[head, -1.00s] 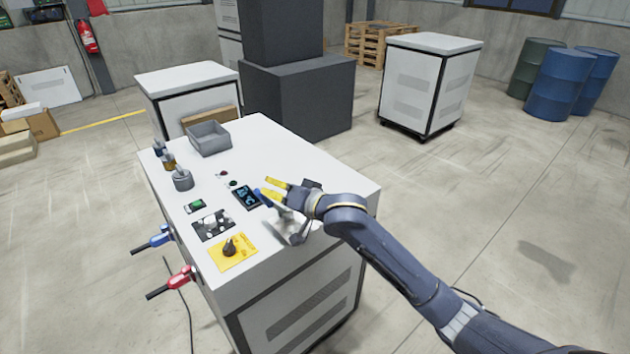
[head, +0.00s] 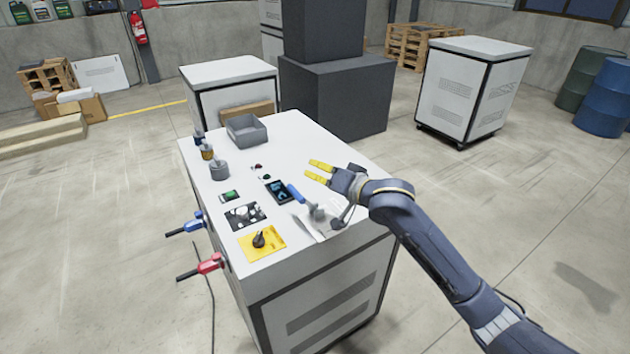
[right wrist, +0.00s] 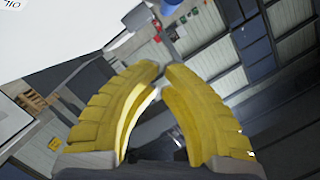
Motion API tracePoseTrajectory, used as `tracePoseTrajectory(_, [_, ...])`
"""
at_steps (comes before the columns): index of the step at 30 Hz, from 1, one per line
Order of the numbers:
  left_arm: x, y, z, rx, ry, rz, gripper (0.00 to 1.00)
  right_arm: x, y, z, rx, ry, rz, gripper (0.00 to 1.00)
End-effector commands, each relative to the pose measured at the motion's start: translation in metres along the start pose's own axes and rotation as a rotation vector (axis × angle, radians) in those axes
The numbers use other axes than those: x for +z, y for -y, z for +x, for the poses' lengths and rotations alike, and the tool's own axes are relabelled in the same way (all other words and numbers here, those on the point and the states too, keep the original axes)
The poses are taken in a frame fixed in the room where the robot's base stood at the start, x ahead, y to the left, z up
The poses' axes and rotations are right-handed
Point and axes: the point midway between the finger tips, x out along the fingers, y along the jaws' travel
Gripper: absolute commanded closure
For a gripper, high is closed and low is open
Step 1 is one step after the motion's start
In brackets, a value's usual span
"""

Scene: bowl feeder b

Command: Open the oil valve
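A blue-handled lever (head: 296,194) with a grey metal body (head: 317,212) sits on the white cabinet top, beside a dark screen. It looks like a valve, but I cannot read a label on it in the head view. An OIL label (right wrist: 10,4) shows at the top left corner in the right wrist view, partly cut off. My right gripper (head: 313,171) is above the cabinet top, behind the blue lever and apart from it. My left gripper is not in view.
A red handle (head: 208,266) and a blue handle (head: 190,225) stick out from the cabinet's left side. A yellow plate with a black knob (head: 259,240), a dark screen (head: 279,191) and a grey bin (head: 246,130) are on the white cabinet top (head: 300,140).

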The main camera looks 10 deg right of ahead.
Motion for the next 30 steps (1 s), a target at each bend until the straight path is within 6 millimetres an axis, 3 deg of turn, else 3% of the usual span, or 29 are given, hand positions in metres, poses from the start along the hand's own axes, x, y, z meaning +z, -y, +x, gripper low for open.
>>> tracePoseTrajectory(6, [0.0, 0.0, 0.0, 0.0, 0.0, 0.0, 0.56, 0.004, -0.001, -0.045, 0.0, 0.002, 0.0, 1.0])
tracePoseTrajectory(15, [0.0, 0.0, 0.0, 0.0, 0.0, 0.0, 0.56, 0.004, -0.002, -0.085, 0.0, 0.002, 0.001, 1.0])
tracePoseTrajectory(30, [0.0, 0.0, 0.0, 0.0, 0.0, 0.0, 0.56, 0.004, -0.002, -0.097, 0.0, 0.003, 0.002, 1.0])
